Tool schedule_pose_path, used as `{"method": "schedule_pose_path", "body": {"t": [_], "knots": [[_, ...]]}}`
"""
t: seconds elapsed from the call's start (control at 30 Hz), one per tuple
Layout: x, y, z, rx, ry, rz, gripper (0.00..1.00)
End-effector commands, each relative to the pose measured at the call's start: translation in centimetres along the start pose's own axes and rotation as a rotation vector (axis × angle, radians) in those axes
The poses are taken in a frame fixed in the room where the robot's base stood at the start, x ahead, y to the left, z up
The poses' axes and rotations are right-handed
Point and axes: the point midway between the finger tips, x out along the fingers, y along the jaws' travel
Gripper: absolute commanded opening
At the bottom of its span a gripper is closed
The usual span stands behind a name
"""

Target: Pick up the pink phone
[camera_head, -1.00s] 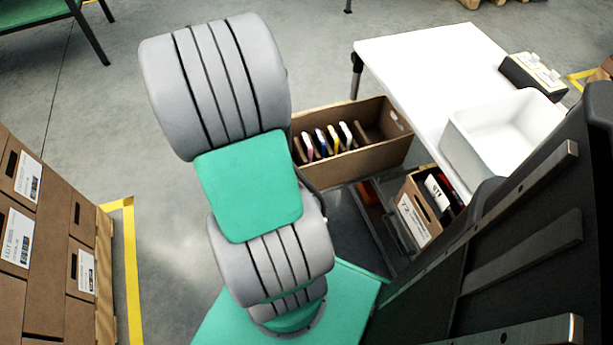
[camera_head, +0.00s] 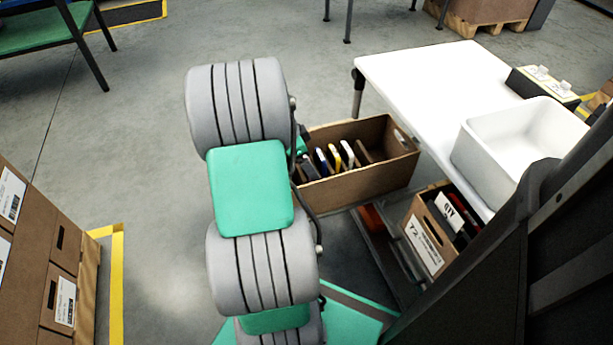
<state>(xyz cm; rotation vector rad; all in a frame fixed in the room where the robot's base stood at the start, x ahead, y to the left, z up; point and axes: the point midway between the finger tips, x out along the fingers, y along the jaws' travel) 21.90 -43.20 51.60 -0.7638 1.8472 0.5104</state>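An open brown carton (camera_head: 370,185) stands tilted beside the white table. Several slim phones stand on edge in it: a dark blue one (camera_head: 322,161), a yellow one (camera_head: 336,160) and a white one (camera_head: 347,154) among them. I cannot make out the pink phone now; the carton's left end is partly hidden behind my arm. A green and dark part that looks like my gripper (camera_head: 301,150) shows at that left end, beside the phones. Its fingertips are hidden, so I cannot see whether it is open or holds anything.
The white table (camera_head: 430,75) carries a white bin (camera_head: 515,140) at right. A second carton (camera_head: 425,235) with a label sits below the table edge. Stacked cartons (camera_head: 40,260) stand at the left. The floor between is clear.

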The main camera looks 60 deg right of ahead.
Motion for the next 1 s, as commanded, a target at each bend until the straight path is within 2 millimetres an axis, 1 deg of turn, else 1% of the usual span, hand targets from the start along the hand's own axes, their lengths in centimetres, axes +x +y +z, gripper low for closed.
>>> {"method": "schedule_pose_path", "body": {"t": [0.03,0.07,0.7,0.9,1.0], "knots": [[-0.02,0.00,0.01,0.000,0.000,0.000,0.85],[-0.03,0.00,0.01,0.000,0.000,0.000,0.83],[-0.04,0.00,0.02,-0.001,0.000,0.000,0.30],[-0.12,-0.03,-0.02,0.000,0.000,-0.001,0.30],[-0.78,-0.08,-0.31,0.000,0.001,-0.003,0.30]]}}
